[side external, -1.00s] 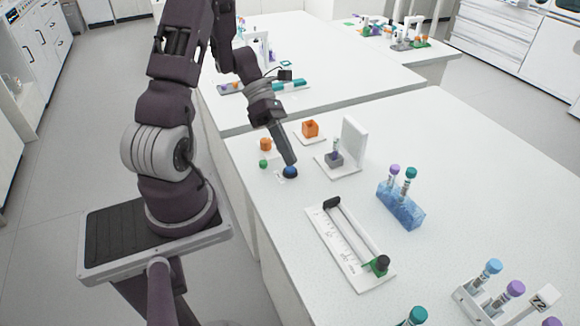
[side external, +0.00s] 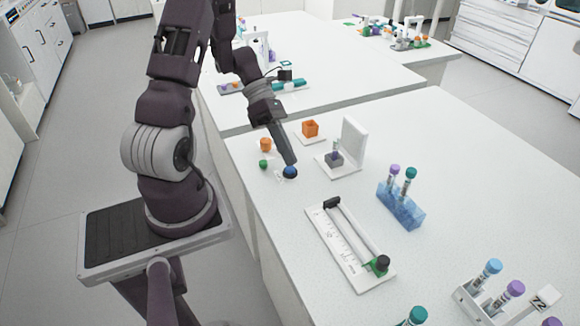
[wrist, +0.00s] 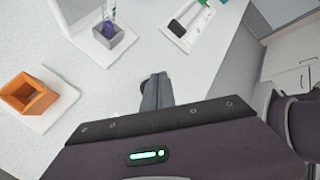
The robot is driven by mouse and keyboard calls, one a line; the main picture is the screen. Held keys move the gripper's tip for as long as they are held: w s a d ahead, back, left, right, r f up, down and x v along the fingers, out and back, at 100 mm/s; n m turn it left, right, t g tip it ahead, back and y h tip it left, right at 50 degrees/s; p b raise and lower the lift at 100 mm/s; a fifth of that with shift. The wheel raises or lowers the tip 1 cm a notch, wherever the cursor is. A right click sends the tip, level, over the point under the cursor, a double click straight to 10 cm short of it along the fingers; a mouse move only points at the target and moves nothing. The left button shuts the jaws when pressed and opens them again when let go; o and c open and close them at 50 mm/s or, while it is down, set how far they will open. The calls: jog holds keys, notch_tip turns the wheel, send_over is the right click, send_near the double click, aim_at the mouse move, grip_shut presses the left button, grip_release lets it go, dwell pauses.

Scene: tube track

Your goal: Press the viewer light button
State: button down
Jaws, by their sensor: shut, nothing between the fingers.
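A blue, dome-shaped button (side external: 290,173) sits on the near bench, left of the viewer. The viewer has an upright white panel (side external: 353,138) and a grey holder (side external: 334,159) with a tube in it. The panel (wrist: 72,10) and holder (wrist: 108,38) also show in the wrist view. My gripper (side external: 292,163) is shut and empty, pointing down with its tips at the top of the blue button. Whether they touch or press it I cannot tell. In the wrist view the fingers (wrist: 156,90) show, but the button is hidden.
An orange open box (side external: 310,129) stands behind, on a white plate. An orange piece (side external: 265,144) and a green ball (side external: 263,163) lie left of the button. A white ruled track (side external: 348,245) and a blue tube rack (side external: 400,205) are in front and right.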

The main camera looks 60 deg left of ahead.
jog(key=shift+f, duration=0.1)
jog(key=shift+f, duration=0.45)
jog(key=shift+r, duration=3.6)
